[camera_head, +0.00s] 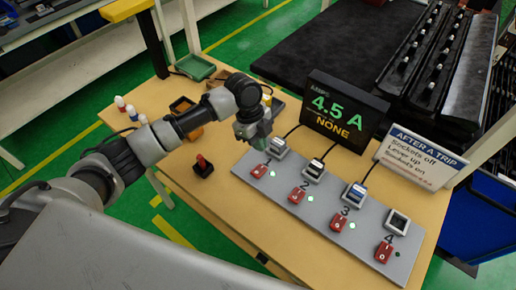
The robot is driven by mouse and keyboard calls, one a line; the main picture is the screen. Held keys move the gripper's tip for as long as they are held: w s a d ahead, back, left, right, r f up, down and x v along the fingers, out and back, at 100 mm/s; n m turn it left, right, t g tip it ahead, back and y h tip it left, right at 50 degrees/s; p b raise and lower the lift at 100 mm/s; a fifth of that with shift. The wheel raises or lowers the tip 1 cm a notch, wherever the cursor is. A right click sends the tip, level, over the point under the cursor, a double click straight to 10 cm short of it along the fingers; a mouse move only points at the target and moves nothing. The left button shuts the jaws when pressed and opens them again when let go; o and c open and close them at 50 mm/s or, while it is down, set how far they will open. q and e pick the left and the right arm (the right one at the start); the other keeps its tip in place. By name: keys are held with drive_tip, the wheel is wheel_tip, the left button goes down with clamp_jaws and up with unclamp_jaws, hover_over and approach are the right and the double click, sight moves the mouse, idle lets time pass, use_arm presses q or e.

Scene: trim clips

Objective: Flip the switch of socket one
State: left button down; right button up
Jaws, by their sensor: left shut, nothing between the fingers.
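A grey socket strip (322,222) lies on the wooden table with numbered sockets, each with a red switch. Socket one (278,150) is at the far left end with a plug and cable in it. Its red switch (260,170) is in front of it, beside a lit green lamp (272,173). My left gripper (261,146) is shut and empty, pointing down just behind the switch of socket one; part of the strip there is hidden. Whether it touches the switch, I cannot tell. My right gripper is not in view.
A black display (343,108) reads 4.5 A and NONE. A white sign (420,157) stands to its right. A red-topped lever (203,166) stands left of the strip.

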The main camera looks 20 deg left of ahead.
use_arm(q)
drive_tip(key=w+d+b+v, duration=0.1)
drive_tip(key=v, duration=0.6)
drive_tip(key=shift+r+b, duration=0.15)
drive_tip(key=shift+b, duration=0.15)
drive_tip(key=shift+w, duration=0.1)
